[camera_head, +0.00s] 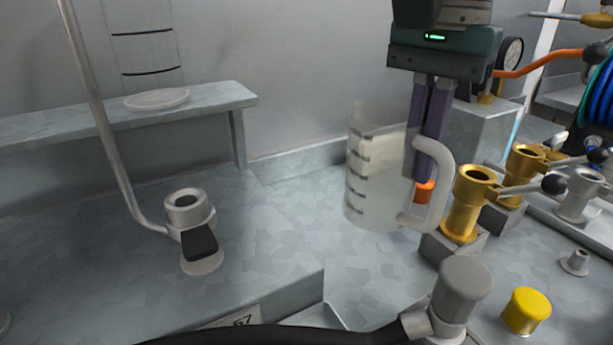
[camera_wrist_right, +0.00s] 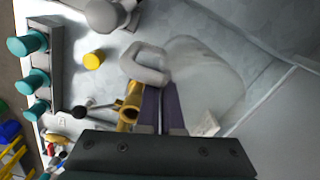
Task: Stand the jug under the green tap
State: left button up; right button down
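The jug (camera_head: 372,185) is a clear, see-through measuring vessel with dark level marks and a pale grey handle (camera_head: 443,185). It is close to upright in the head view, right of centre. I cannot tell whether its base touches the bench. My right gripper (camera_head: 424,158) comes down from above with its purple fingers close together at the upper bar of the handle, apparently shut on it. In the right wrist view the fingers (camera_wrist_right: 160,95) meet the handle (camera_wrist_right: 145,62). I cannot make out a green tap for certain. My left gripper is not in view.
Brass taps (camera_head: 465,205) with black-knobbed levers stand right of the jug. A grey knob (camera_head: 465,285) and yellow cap (camera_head: 526,310) are in front. A ring fitting (camera_head: 187,207) with a black lever stands left. Teal cylinders (camera_wrist_right: 33,79) line a rack. The bench between is clear.

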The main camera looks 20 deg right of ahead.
aim_at(405, 221)
notch_tip(405, 221, down, 9)
jog(key=shift+f, duration=0.1)
dwell(0.3)
pick_arm(q)
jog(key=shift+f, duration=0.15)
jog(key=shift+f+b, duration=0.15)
jog(key=shift+b, duration=0.2)
pick_arm(e)
jog(key=shift+f, duration=0.25)
jog(key=c, duration=1.1)
grip_release()
jog(key=shift+r, duration=0.1)
